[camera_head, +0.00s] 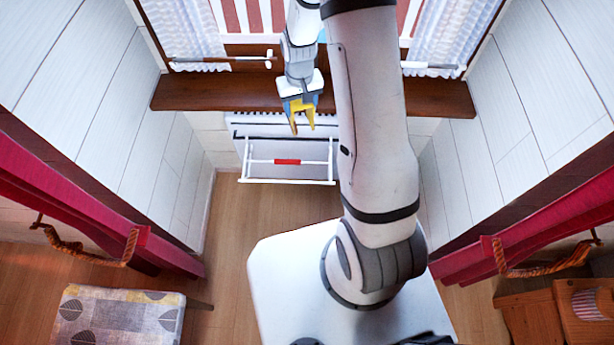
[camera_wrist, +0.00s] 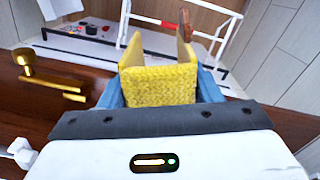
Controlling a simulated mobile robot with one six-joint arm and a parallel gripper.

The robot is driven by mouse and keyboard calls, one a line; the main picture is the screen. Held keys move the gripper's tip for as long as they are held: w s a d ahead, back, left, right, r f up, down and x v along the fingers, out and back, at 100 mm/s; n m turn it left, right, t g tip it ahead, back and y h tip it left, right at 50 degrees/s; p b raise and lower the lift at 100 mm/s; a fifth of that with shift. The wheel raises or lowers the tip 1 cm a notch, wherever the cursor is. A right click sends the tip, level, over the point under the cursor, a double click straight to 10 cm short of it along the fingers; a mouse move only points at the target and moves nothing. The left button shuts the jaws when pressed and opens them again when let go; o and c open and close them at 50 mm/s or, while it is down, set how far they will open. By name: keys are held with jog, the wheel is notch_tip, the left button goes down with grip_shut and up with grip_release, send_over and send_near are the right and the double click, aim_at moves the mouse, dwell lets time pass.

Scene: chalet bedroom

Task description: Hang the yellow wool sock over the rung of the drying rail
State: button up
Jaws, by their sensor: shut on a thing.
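The yellow wool sock (camera_wrist: 158,85) is gripped between the blue fingers of my gripper (camera_head: 301,101). Its knitted face fills the gap in the wrist view, and two flaps extend beyond the fingers, one with a brown-orange tip (camera_wrist: 184,24). In the head view the sock (camera_head: 304,107) hangs below my gripper. The white drying rail (camera_head: 333,163) stands out low in front of the radiator, with a red section on its rung (camera_head: 287,162). The sock is above the rail in the picture, apart from it. The rail also shows beyond the sock in the wrist view (camera_wrist: 205,36).
A brown windowsill (camera_head: 215,92) runs behind my gripper, above the white radiator (camera_head: 250,130). A brass handle (camera_wrist: 38,78) is at left in the wrist view. Red curtains (camera_head: 90,215) hang at both sides. The wooden floor (camera_head: 235,215) before the rail is clear.

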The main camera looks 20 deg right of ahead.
jog(key=s+f+n+b, duration=0.6)
jog(key=f+b, duration=0.2)
jog(key=f, duration=0.2)
jog(key=n+b, duration=0.8)
jog(key=b, duration=0.1)
send_over(308, 182)
jog(key=shift+f, duration=5.35)
notch_tip(308, 182, down, 13)
jog(key=b, duration=1)
jog(key=shift+d+r, duration=0.1)
jog(key=o, duration=1.1)
jog(key=shift+c, duration=0.2)
